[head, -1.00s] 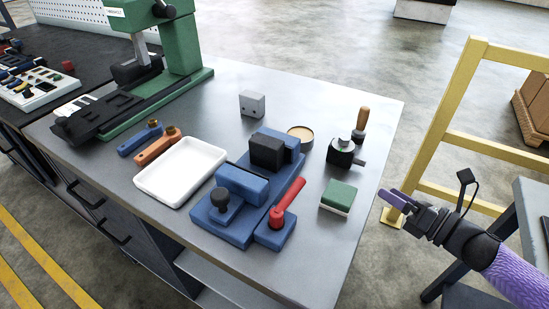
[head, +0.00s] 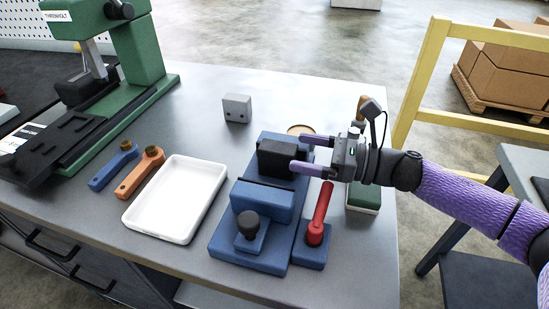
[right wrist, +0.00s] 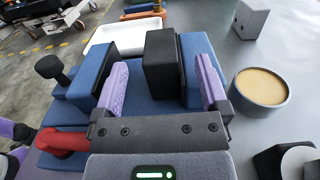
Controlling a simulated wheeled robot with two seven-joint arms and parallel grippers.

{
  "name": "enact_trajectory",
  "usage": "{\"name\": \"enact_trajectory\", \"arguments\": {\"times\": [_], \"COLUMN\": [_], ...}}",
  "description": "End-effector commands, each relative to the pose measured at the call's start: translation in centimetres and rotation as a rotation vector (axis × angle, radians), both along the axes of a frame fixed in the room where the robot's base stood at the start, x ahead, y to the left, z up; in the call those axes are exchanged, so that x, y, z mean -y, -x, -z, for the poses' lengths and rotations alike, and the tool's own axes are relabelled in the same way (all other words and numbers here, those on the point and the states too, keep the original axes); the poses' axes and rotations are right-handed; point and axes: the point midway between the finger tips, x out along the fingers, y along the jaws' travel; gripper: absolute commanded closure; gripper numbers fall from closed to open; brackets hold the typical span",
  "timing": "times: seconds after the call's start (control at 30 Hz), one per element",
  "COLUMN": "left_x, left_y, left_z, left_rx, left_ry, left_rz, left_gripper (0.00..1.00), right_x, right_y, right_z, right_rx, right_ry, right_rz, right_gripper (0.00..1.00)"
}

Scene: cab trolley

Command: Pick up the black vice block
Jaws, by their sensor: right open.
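The black vice block (head: 280,158) sits on the far part of the blue vice (head: 264,200) on the bench. It also shows in the right wrist view (right wrist: 159,62), upright between blue parts of the vice. My right gripper (head: 300,152) is open and empty at the block's right end, its purple fingers pointing left. In the right wrist view the fingers (right wrist: 161,85) lie one on each side of the block, with gaps visible. The near finger overlaps the block's right end in the head view, so contact there cannot be told. My left gripper is not in view.
A red-handled lever (head: 319,215) and a black knob (head: 248,224) stand on the vice close by. A white tray (head: 177,198) lies left, a grey block (head: 237,108) behind. A round tin (right wrist: 260,87) and a green block (head: 364,196) are near my right arm.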

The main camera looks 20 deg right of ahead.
Motion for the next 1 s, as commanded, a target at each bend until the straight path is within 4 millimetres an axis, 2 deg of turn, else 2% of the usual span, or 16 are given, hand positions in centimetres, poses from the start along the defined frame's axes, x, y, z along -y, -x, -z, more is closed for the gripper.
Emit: {"name": "enact_trajectory", "arguments": {"times": [0.1, 0.2, 0.43, 0.87, 0.9, 1.0], "left_x": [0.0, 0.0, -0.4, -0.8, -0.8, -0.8], "left_y": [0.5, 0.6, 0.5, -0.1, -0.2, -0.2], "left_z": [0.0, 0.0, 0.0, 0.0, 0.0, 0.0], "left_rx": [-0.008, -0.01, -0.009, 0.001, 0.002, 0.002], "left_ry": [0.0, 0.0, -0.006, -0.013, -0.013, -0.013], "left_rz": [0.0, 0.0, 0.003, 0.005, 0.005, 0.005], "left_gripper": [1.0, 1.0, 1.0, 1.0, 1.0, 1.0], "right_x": [-2.2, -3.3, -3.5, -3.4, -3.4, -3.4], "right_y": [-1.5, -2.2, -2.4, -2.3, -2.3, -2.3], "right_z": [-0.1, -0.1, 0.0, 0.0, 0.0, 0.0], "right_rx": [0.004, 0.001, -0.001, -0.001, -0.001, -0.001], "right_ry": [-0.004, -0.002, 0.0, 0.0, 0.0, 0.0], "right_rz": [-0.002, -0.001, 0.001, 0.001, 0.001, 0.001], "right_gripper": [0.06, 0.06, 0.06, 0.97, 1.0, 1.0]}}
